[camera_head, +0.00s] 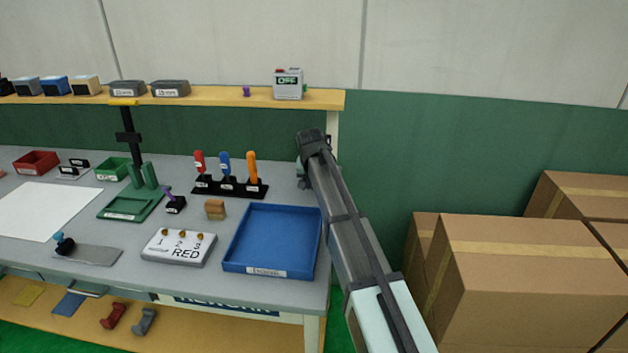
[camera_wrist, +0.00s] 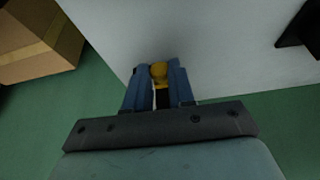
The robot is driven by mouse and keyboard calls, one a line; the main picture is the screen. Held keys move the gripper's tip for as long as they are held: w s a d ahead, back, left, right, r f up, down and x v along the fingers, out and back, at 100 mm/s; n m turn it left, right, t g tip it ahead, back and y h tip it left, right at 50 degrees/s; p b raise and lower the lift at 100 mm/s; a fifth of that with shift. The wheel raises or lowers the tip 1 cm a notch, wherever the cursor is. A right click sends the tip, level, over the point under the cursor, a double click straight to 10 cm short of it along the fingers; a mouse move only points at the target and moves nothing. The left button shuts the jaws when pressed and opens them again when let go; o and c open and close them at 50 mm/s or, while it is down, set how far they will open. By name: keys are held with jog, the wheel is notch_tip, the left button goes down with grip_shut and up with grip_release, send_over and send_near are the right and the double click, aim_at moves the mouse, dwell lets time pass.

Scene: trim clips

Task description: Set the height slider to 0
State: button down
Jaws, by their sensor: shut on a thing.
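My gripper (camera_wrist: 161,80) shows in the wrist view with its two blue-grey fingers closed on a small rounded yellow knob (camera_wrist: 159,70). A black piece (camera_wrist: 162,98) shows between the fingers just below the knob. The yellow knob may be the height slider's handle; no scale or number on it can be read. In the head view my arm reaches to the right end of the workbench (camera_head: 285,192), and its wrist hides the fingers and the knob there.
A blue tray (camera_head: 271,240) lies at the bench's right front. A rack with red, blue and orange-handled tools (camera_head: 230,187) stands behind it. A shelf (camera_head: 215,99) runs along the back.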

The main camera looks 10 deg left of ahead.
jog(key=shift+f, duration=0.1)
jog(key=c, duration=1)
grip_release()
jog(key=shift+o, duration=0.2)
jog(key=v, duration=1.3)
jog(key=shift+r, duration=0.35)
jog(key=shift+s, duration=0.1)
